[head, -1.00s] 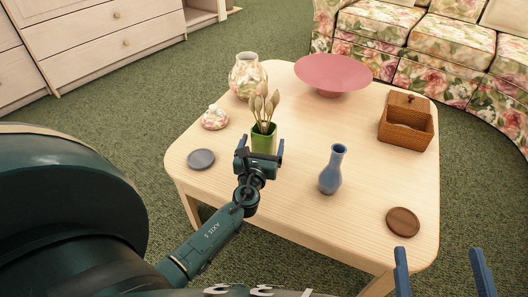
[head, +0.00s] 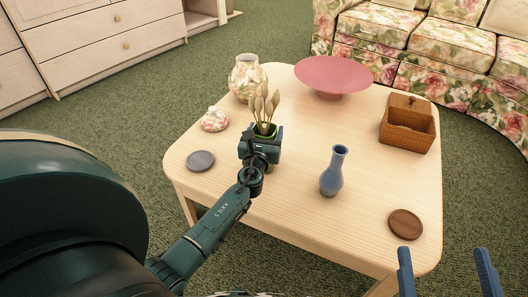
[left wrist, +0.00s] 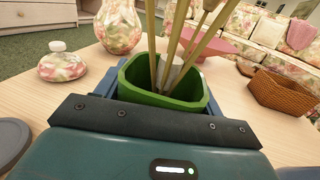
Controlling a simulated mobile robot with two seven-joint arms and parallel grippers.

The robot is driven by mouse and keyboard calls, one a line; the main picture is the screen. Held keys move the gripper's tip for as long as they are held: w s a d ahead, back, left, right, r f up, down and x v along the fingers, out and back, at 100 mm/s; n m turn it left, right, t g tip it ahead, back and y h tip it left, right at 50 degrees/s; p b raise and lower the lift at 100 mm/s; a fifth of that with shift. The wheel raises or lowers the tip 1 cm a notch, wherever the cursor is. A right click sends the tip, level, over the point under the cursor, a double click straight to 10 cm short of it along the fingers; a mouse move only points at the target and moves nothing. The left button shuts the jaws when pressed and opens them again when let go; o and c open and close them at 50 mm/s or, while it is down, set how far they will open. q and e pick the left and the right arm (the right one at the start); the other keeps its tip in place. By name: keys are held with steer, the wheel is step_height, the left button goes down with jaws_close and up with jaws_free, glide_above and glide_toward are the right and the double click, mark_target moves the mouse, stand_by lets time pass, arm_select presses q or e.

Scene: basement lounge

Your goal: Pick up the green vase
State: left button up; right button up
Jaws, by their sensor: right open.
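The green vase (head: 266,129) stands upright on the wooden coffee table, with several pale buds on stems in it. My left gripper (head: 263,135) is at the vase in the head view, covering most of its body. In the left wrist view the green vase (left wrist: 139,80) sits between the blue fingers of my left gripper (left wrist: 160,95), one on each side. Whether they press on it I cannot tell; the lower vase is hidden. My right gripper (head: 446,272) is open and empty at the lower right, in front of the table.
On the table (head: 300,215) stand a floral vase (head: 248,78), a small floral jar (head: 215,119), a grey-blue disc (head: 200,161), a blue vase (head: 333,172), a pink bowl (head: 333,74), a wicker box (head: 407,128) and a brown coaster (head: 405,224). A floral sofa is behind.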

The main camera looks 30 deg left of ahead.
arm_select(q)
steer(key=c, duration=1.1)
steer(key=shift+c, duration=0.2)
